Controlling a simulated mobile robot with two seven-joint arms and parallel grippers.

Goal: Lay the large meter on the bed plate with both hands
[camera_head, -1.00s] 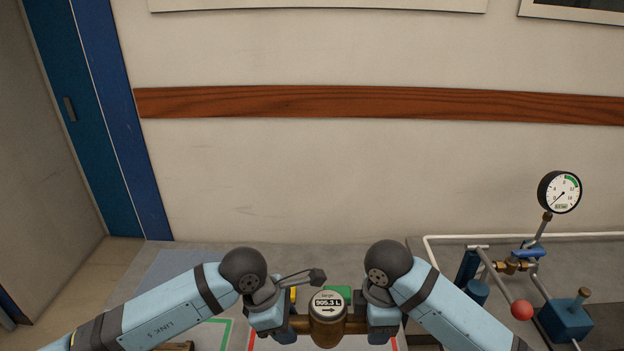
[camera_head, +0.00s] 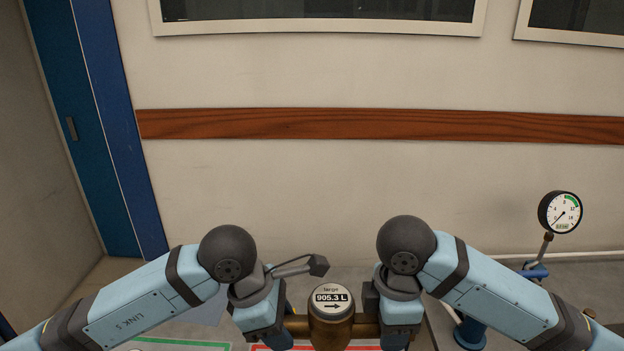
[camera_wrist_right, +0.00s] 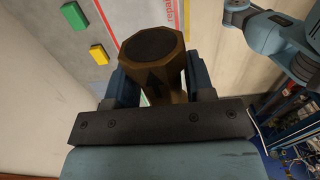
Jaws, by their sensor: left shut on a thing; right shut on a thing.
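The large meter (camera_head: 331,302) is a brown brass body with a pipe stub on each side and a round face reading 905.3 L above an arrow. My left gripper (camera_head: 278,330) is shut on its left stub. My right gripper (camera_head: 385,332) is shut on its right stub. In the right wrist view, the meter's hexagonal end (camera_wrist_right: 152,48) sits between the fingers of my right gripper (camera_wrist_right: 160,85). The meter is held level between both hands. The bed plate cannot be made out for sure, and the meter's underside is hidden.
A pressure gauge (camera_head: 560,212) and a blue valve handle (camera_head: 535,271) stand on the right. The grey table shows red and green outlines. A green block (camera_wrist_right: 74,15) and a yellow block (camera_wrist_right: 98,54) lie on it in the right wrist view. The wall is behind.

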